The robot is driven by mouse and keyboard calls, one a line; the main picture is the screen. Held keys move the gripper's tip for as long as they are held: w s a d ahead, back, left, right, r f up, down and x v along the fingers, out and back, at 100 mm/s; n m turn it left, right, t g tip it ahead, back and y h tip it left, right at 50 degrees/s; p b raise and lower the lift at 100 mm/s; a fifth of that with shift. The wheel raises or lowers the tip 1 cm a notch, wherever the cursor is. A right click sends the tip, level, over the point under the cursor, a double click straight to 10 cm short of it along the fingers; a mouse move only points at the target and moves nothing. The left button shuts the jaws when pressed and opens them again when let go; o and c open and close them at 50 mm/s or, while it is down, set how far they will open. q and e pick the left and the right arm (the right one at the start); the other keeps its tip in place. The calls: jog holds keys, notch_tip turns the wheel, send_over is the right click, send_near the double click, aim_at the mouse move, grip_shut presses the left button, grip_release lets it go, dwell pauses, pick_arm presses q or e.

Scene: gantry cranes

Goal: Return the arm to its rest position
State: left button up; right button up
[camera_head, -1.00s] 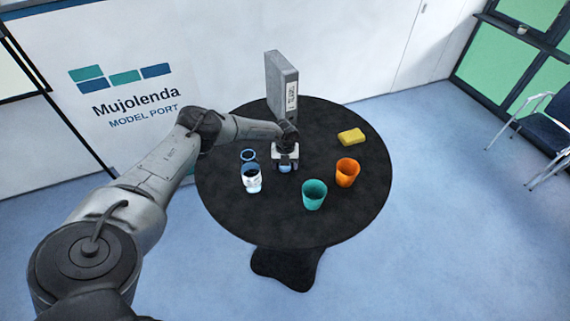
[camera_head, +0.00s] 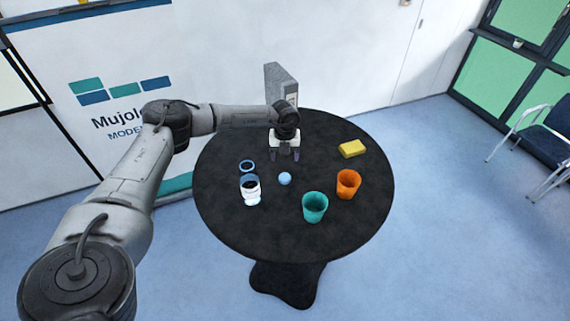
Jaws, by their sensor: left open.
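My left arm reaches in from the left over the round black table (camera_head: 230,225). Its gripper (camera_head: 284,157) points down above the far middle of the table, open and empty. A small light-blue ball (camera_head: 285,178) rests on the table just in front of the gripper, apart from it. My right gripper does not show.
A white-and-blue cup (camera_head: 250,190) and a blue ring (camera_head: 247,166) are left of the ball. A teal cup (camera_head: 314,208), an orange cup (camera_head: 348,184) and a yellow block (camera_head: 352,149) are to the right. A grey binder (camera_head: 279,86) stands behind the gripper.

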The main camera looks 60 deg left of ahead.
pick_arm(q)
jog(key=shift+r, duration=0.45)
